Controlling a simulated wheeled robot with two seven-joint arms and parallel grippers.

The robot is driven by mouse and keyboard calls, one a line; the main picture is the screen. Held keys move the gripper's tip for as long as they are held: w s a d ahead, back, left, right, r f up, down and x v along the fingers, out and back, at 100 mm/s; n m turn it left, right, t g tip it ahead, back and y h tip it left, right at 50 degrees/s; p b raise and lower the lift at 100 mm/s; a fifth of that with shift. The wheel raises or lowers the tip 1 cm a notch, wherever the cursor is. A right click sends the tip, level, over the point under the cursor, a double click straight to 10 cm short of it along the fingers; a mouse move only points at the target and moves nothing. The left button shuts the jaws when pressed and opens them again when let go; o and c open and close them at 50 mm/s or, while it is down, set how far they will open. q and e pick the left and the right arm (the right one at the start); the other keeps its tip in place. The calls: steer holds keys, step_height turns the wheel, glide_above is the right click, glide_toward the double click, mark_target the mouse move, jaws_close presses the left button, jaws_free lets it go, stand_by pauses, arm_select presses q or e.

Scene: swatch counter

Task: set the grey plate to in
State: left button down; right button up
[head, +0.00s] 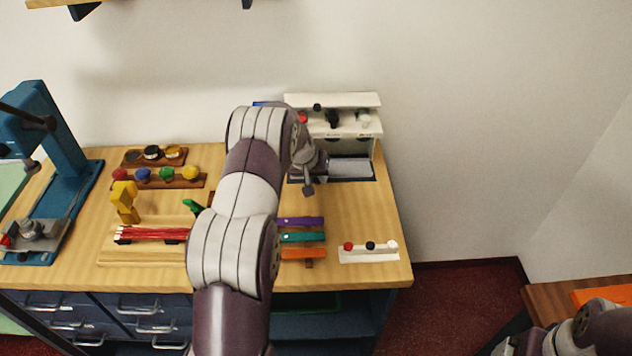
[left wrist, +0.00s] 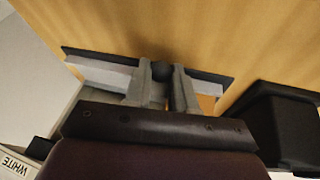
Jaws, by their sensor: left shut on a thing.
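The grey plate (head: 351,168) lies flat at the open front of the white housing (head: 362,128) at the back right of the counter. My left gripper (head: 308,188) is at the plate's left front, partly hidden by my own arm. In the left wrist view my left gripper (left wrist: 165,85) is shut around a small dark round knob (left wrist: 163,70). The grey plate's light strip and dark edge (left wrist: 105,76) run behind the fingers there. At the lower right of the head view part of my right arm shows; its fingers cannot be made out.
A white strip with red, black and white knobs (head: 369,252) lies at the counter's front right. Purple, teal and orange bars (head: 302,237) lie left of it. A blue press (head: 55,170) stands at the far left. The counter between the housing and the white strip is clear.

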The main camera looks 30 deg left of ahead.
arm_select(q)
steer(key=shift+w+a+r, duration=0.1)
steer(key=shift+r, duration=0.1)
steer(key=c, duration=0.9)
jaws_free()
steer(key=shift+c, duration=0.2)
steer(key=shift+r, duration=0.1)
steer(key=b+v, duration=0.1)
steer(key=v, duration=1.1)
steer(key=shift+s+r, duration=0.2)
steer(key=shift+s, duration=0.05)
steer(key=shift+d, duration=0.2)
